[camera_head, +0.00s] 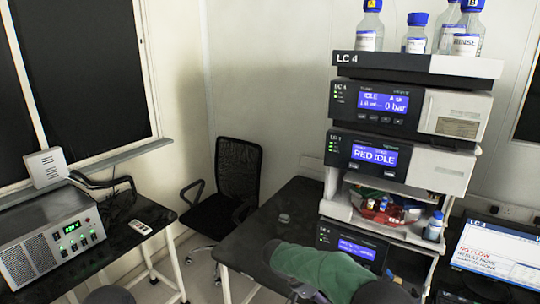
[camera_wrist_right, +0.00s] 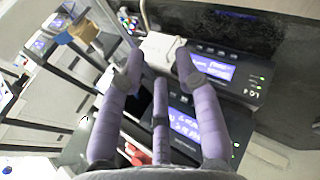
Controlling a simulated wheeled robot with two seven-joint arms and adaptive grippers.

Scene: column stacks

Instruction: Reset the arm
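My right gripper (camera_wrist_right: 159,64) shows in the right wrist view with its purple fingers spread apart and nothing held between them. The instrument stack (camera_head: 358,150) stands upright at the right of the head view. In the right wrist view the stack's dark panels and lit screens (camera_wrist_right: 185,120) appear rotated, behind and beyond the fingers; I cannot tell the distance. A green and dark arm part of mine (camera_head: 318,268) crosses the bottom of the head view in front of the stack's base. My left gripper is in neither view.
Capped bottles (camera_head: 370,27) stand on the stack's top tray. An open bay holds a red round holder (camera_head: 382,212) with small vials. A monitor (camera_head: 497,258) is at right. A black chair (camera_head: 237,180) stands between the tables. A control box (camera_head: 50,245) and remote (camera_head: 139,227) are at left.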

